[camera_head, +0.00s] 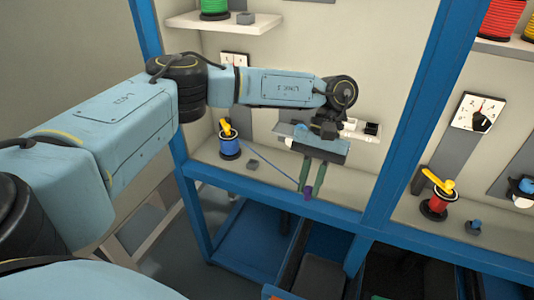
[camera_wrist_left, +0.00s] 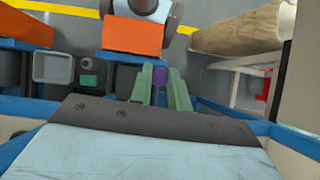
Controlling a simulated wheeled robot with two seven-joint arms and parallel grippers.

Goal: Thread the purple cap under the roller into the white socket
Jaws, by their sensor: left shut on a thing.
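The purple cap (camera_head: 308,193) is at the tips of the green fingers of my left gripper (camera_head: 313,176). A thin blue cable (camera_head: 270,169) runs from it to the blue spool (camera_head: 230,146) on the left. In the left wrist view the purple cap (camera_wrist_left: 159,77) sits between the two green fingers of the left gripper (camera_wrist_left: 161,88), which is shut on it. The cap is near the blue front edge of the shelf. A white fixture with a black part (camera_head: 361,128), perhaps the socket, is behind the wrist. The roller cannot be made out; the arm covers part of that area. My right gripper is not in view.
A small grey block (camera_head: 252,164) lies on the shelf right of the blue spool. A blue upright post (camera_head: 398,110) divides this bay from the right one, which holds a red spool (camera_head: 438,205). Blue trays (camera_head: 245,240) are below the shelf edge.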

